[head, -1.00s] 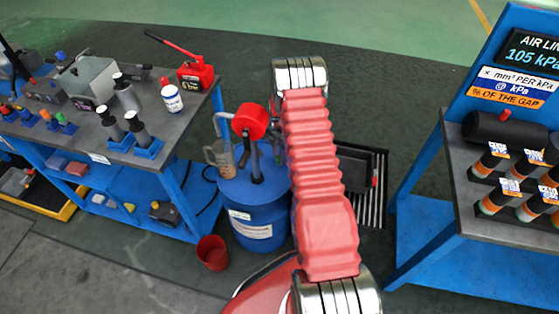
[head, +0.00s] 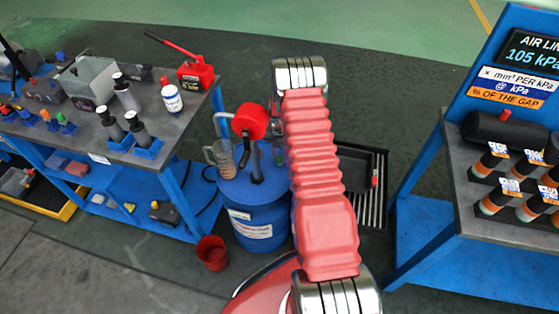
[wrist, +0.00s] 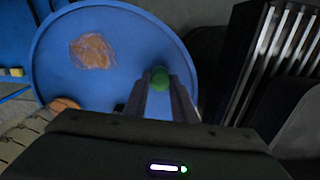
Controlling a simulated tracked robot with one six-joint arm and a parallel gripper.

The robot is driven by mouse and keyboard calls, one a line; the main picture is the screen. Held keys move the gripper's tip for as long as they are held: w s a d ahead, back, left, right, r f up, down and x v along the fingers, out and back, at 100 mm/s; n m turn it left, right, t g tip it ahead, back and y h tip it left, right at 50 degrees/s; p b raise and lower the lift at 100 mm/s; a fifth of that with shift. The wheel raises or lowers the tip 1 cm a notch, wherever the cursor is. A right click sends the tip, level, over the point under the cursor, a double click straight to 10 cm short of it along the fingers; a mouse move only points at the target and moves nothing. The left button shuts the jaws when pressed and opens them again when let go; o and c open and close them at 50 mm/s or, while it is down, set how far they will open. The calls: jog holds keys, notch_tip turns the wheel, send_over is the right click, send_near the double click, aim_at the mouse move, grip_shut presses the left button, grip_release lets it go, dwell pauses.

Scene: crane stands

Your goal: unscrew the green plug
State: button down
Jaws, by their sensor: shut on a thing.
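The green plug (wrist: 160,78) shows in the wrist view near the right rim of the blue drum's top (wrist: 110,85). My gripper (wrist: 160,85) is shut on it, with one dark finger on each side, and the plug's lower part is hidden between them. I cannot tell whether the plug is seated or lifted. In the head view the blue drum (head: 258,222) stands on the floor between the benches; my arm hides the plug and my gripper there.
A red-headed pump (head: 250,122) and a measuring jug (head: 221,160) are on the drum. A red bucket (head: 212,253) stands beside it. A blue bench (head: 90,110) is at left, another stand (head: 500,225) at right. A black tray (head: 354,168) lies behind my arm.

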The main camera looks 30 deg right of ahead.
jog(key=shift+s+n, duration=0.1)
jog(key=shift+n, duration=0.8)
jog(key=c, duration=1.4)
grip_release()
jog(key=shift+c, duration=0.7)
jog(key=m, duration=0.3)
jog(key=shift+m, duration=1.2)
